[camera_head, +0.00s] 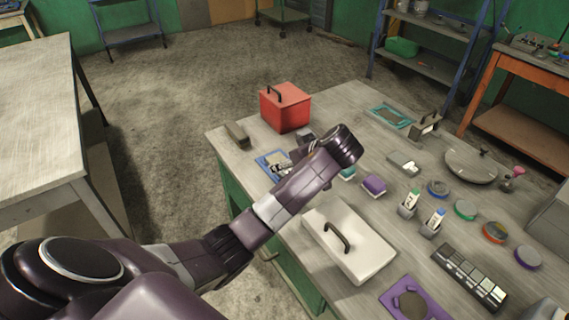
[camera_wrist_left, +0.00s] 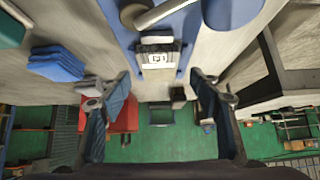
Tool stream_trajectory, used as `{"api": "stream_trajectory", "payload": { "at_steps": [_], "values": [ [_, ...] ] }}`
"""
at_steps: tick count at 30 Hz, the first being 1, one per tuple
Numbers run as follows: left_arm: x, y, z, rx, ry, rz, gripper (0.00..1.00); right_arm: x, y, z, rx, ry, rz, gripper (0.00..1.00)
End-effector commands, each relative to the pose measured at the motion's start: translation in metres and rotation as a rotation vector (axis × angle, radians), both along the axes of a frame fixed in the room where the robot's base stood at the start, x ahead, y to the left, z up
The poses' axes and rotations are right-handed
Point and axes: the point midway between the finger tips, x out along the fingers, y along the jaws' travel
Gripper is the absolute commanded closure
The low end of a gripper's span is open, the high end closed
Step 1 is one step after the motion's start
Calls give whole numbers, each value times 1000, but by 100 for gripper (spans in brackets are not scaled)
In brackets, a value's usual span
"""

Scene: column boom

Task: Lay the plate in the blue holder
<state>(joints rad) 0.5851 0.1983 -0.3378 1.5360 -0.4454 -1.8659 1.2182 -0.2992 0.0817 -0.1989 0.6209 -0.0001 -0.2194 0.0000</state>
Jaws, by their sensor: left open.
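The blue holder (camera_head: 264,161) lies flat near the table's far left edge, partly hidden by my left arm. A pale piece with dark marks (camera_head: 282,169) shows on it; I cannot tell for sure that this is the plate. In the left wrist view a pale block with a square dark mark (camera_wrist_left: 157,58) sits over a blue surface (camera_wrist_left: 186,48), ahead of the fingers and apart from them. My left gripper (camera_wrist_left: 160,88) is open, with nothing between its fingertips. In the head view its fingers are mostly hidden behind the wrist, beside the holder. My right gripper is out of view.
A red box (camera_head: 286,107) stands just beyond the holder, with a grey-brown block (camera_head: 237,134) to its left. A purple block (camera_head: 374,186), teal holder (camera_head: 378,110) and small grey plate-like piece (camera_head: 404,163) lie to the right.

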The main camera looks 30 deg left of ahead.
Motion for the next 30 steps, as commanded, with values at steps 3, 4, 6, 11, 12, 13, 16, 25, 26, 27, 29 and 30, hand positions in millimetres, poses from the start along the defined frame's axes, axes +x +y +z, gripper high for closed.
{"api": "stream_trajectory", "payload": {
  "at_steps": [3,4,6,11,12,13,16,25,26,27,29,30],
  "values": [
    [-6,-21,20,-3,-5,-4,43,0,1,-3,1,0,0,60],
    [-8,-25,25,-5,-6,-3,43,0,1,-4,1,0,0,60],
    [-12,-35,37,-4,-4,-3,43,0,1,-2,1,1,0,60],
    [-20,-52,56,-5,-2,-2,43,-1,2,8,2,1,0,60],
    [-21,-54,59,-4,-2,-2,43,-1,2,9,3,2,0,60],
    [-21,-55,61,-4,-2,-2,43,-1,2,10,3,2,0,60],
    [-23,-59,64,-2,-1,-1,43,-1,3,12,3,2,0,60],
    [-24,-59,64,1,0,0,43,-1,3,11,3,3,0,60],
    [-24,-59,64,1,0,0,43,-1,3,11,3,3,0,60],
    [-24,-59,64,1,0,0,43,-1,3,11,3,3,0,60],
    [-24,-59,64,1,0,0,43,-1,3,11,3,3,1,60],
    [-24,-59,64,1,0,0,43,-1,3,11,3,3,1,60]
  ]
}}
